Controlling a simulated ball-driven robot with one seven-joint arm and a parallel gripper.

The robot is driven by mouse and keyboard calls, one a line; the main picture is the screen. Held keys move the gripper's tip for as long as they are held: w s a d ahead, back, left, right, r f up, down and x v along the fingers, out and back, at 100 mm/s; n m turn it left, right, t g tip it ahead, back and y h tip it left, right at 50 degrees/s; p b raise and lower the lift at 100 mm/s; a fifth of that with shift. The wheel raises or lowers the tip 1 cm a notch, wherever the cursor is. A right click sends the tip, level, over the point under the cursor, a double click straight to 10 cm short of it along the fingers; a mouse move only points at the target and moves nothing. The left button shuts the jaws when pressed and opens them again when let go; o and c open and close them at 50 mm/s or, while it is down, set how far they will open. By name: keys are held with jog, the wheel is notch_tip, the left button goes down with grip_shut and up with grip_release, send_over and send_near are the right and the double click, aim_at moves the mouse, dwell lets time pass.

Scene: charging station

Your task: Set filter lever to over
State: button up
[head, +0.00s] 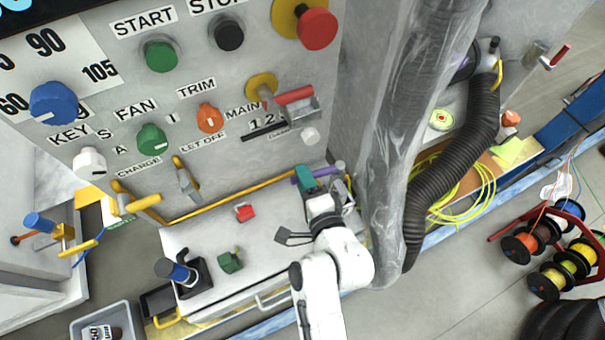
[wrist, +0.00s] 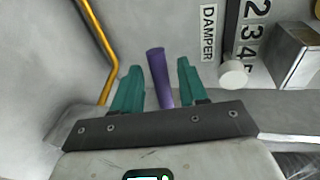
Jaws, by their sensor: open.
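My gripper (head: 308,178) is at the foot of the grey panel, and its teal fingers are spread apart in the wrist view (wrist: 158,66). A purple lever or handle (wrist: 159,78) stands between the two fingers, with a visible gap on each side. In the head view a bit of purple (head: 296,183) shows beside the teal finger. No filter label or position marks are readable, so I cannot confirm that this purple piece is the filter lever. Its base is hidden behind the gripper body.
A white damper knob (wrist: 233,73) and a metal box (wrist: 297,55) lie right of the fingers. A yellow rail (wrist: 97,45) runs on the left. A thick black hose (head: 455,160) hangs right.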

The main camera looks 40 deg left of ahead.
jog(key=shift+x, duration=0.8)
grip_shut()
